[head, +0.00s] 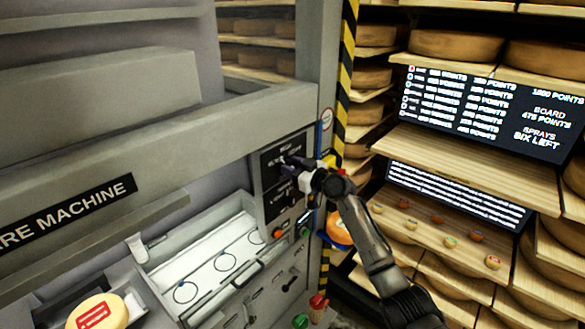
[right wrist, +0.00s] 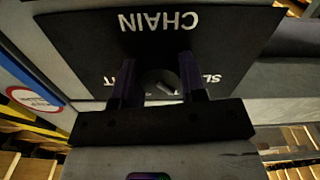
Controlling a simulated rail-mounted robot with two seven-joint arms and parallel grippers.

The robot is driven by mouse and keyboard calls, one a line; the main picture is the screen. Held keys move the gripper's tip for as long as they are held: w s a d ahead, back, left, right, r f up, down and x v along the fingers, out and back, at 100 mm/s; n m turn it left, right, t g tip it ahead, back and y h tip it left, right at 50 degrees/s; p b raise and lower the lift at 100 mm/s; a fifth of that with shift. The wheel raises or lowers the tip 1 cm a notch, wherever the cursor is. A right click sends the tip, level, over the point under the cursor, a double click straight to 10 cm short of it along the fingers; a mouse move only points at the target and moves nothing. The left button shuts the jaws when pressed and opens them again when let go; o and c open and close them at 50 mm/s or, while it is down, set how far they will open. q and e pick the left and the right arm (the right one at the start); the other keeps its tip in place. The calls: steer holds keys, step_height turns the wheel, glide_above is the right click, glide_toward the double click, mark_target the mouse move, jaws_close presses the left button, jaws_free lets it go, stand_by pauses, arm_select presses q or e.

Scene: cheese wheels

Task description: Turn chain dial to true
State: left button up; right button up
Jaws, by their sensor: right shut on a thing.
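The chain dial (right wrist: 163,84) is a round grey knob on a black panel (right wrist: 215,35) lettered "CHAIN", which shows upside down in the right wrist view. My right gripper (right wrist: 157,80) has one finger on each side of the dial and is shut on it. Side labels on the panel are partly hidden by the fingers. In the head view the black panel (head: 271,204) is on the front of the grey machine, and my right gripper (head: 288,170) reaches it from the right. The dial is hidden there by the gripper. My left gripper is out of view.
Coloured buttons (head: 278,233) sit below the panel. A white tray (head: 205,250) with ring marks is at lower left, near a yellow cheese with a red label (head: 97,312). A striped post (head: 346,65) and cheese shelves (head: 480,150) stand to the right.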

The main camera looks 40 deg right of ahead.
steer(key=shift+m, duration=2.2)
steer(key=m, duration=0.3)
steer(key=shift+m, duration=0.4)
steer(key=shift+p, duration=0.3)
steer(key=o, duration=0.9)
